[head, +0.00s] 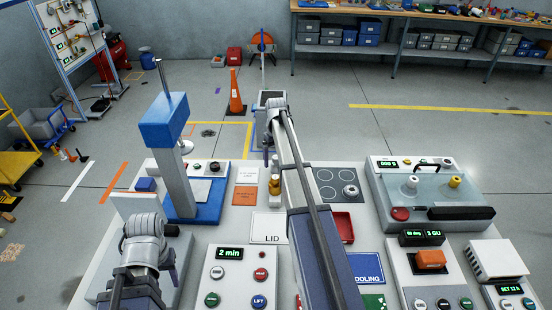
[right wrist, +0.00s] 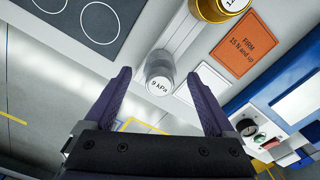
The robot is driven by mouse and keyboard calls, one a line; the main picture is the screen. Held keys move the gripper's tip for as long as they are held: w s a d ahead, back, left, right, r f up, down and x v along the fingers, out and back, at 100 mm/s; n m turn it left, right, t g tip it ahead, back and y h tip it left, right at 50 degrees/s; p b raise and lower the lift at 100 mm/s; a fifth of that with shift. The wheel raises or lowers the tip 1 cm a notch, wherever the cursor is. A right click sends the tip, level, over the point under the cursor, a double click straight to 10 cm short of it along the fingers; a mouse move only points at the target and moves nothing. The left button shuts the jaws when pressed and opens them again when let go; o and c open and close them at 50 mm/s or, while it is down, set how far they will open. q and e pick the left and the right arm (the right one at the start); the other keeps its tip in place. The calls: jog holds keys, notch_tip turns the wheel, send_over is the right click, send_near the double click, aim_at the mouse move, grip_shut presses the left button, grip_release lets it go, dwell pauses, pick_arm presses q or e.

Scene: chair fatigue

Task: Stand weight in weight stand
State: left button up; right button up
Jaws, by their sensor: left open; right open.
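A silver cylindrical weight (right wrist: 158,82), its top label seeming to read "9 kPa", shows in the right wrist view between the fingers of my right gripper (right wrist: 160,74). The fingers are spread, with a visible gap on each side of it. A gold weight (right wrist: 220,8) is partly cut off at the top of that view. Both are over a pale narrow strip (right wrist: 181,42); I cannot tell whether this is the weight stand. In the head view my right gripper (head: 269,152) is beyond the bench's far edge area, mostly hidden by its arm. My left gripper (head: 170,255) is open at the lower left.
A blue-headed press (head: 170,122) stands at the bench's left. An orange card (head: 245,196) and LID plate (head: 268,227) lie near the middle. A hob panel (head: 337,185) and a clear-topped case (head: 430,187) are at the right. Control panels fill the front.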

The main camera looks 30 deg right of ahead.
pick_arm(q)
jog(key=shift+r, duration=0.1)
pick_arm(e)
jog(key=shift+r, duration=0.1)
notch_tip(320, 180, up, 8)
jog(key=p, duration=0.8)
pick_arm(q)
notch_tip(320, 180, up, 8)
jog(key=shift+f, duration=0.2)
pick_arm(e)
jog(key=shift+f, duration=0.2)
pick_arm(q)
notch_tip(320, 180, down, 3)
jog(key=b, duration=0.3)
jog(key=shift+f+b, duration=0.2)
jog(key=shift+b, duration=0.1)
pick_arm(e)
jog(key=s+a+f+n, duration=0.1)
jog(key=s+a, duration=0.8)
jog(key=a, duration=0.3)
jog(key=s+a+f+n, duration=0.1)
jog(key=s+a, duration=0.8)
jog(key=a, duration=0.3)
jog(key=s+a+f+n+h, duration=0.1)
jog(key=s+a+n, duration=0.1)
jog(key=s+a, duration=0.7)
jog(key=shift+s+a+f, duration=0.1)
jog(key=shift+s+a, duration=0.05)
jog(key=shift+a, duration=1.9)
